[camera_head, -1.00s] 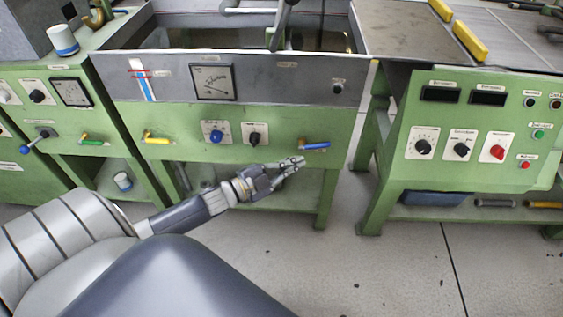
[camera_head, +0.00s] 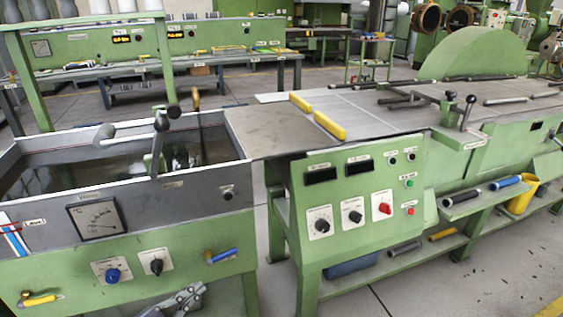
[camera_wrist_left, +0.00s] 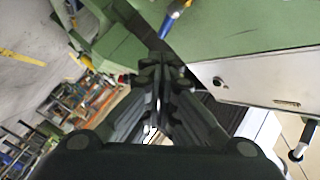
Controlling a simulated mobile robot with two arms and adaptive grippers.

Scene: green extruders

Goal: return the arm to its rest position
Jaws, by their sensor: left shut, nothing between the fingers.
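My left gripper (camera_head: 180,303) shows at the bottom edge of the head view, in front of the green tank machine's lower side, below the blue-handled lever (camera_head: 221,256). In the left wrist view its dark fingers (camera_wrist_left: 160,75) are together with nothing between them. Most of my left arm is outside the head view. My right gripper is not in view.
The green tank machine (camera_head: 190,258) stands at left, with a gauge and knobs. A green control cabinet (camera_head: 352,215) stands right of it. Two yellow blocks (camera_head: 329,126) lie on the grey tabletop (camera_head: 270,130). Open floor (camera_head: 480,275) shows at lower right.

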